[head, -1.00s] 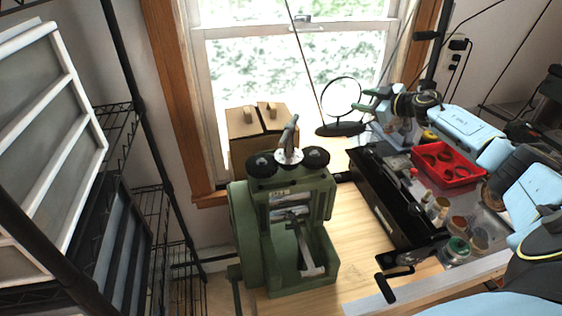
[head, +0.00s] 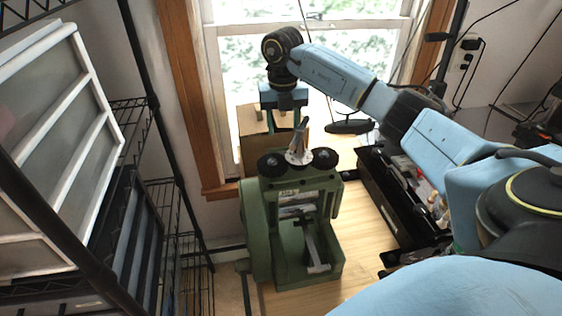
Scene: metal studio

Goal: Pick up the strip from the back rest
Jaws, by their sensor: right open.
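The green rolling mill (head: 292,235) stands on the wooden bench, with two black knobs and a lever on top. A grey metal bar (head: 311,245) with a pale end lies on its front side. The back side of the mill, with the back rest, is hidden, and I cannot make out a strip there. My right gripper (head: 285,124) points down behind the mill's top, in front of the cardboard box. My left gripper is not in view.
A cardboard box (head: 250,125) stands behind the mill by the window. A black round-based stand (head: 349,126) is right of it. A black bench unit (head: 392,205) stands to the right, partly covered by my right arm. Wire shelving (head: 180,240) is at left.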

